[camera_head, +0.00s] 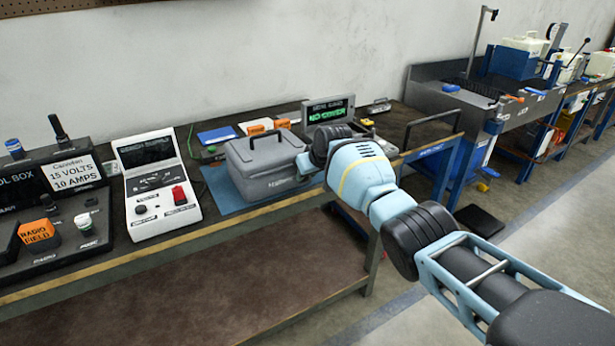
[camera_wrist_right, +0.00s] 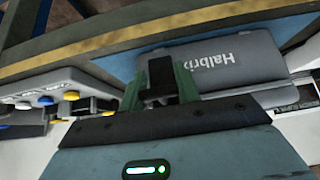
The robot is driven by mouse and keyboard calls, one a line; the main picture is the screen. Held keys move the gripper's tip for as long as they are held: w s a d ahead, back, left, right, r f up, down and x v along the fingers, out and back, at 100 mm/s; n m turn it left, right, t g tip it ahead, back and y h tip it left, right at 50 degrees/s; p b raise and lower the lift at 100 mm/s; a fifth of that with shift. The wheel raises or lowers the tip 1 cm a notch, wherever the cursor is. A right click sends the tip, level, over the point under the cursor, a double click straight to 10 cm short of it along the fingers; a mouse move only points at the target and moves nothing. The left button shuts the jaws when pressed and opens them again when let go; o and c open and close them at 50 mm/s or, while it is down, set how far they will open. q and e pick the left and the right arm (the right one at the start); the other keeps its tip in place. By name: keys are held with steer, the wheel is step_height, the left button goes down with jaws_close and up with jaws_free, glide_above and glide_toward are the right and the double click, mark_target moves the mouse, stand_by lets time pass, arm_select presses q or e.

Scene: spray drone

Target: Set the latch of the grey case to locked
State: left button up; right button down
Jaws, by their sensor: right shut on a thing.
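The grey case (camera_head: 258,163) stands closed, with its handle up, on the blue mat (camera_head: 222,192) on the workbench. In the right wrist view the case (camera_wrist_right: 240,68) shows its front with the "Halbrix" lettering. A dark latch (camera_wrist_right: 160,70) is at its front, between the green fingers of my right gripper (camera_wrist_right: 160,82). The fingers are closed around the latch. In the head view my right arm covers the right end of the case and hides the fingertips. I cannot tell the latch's setting. My left gripper is not in view.
A white instrument (camera_head: 158,187) stands left of the case, with a black panel and an orange box (camera_head: 38,233) further left. A display box (camera_head: 329,112) with green text stands behind the case. A wall closes the back. Floor is open at the right.

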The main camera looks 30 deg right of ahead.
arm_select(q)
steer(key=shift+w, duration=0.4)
arm_select(e)
steer(key=shift+w+r+g, duration=0.2)
steer(key=shift+g, duration=0.2)
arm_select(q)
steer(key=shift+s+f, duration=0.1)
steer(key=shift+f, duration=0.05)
arm_select(e)
steer(key=c, duration=1.4)
jaws_free()
steer(key=o, duration=0.4)
steer(key=shift+a+f, duration=0.1)
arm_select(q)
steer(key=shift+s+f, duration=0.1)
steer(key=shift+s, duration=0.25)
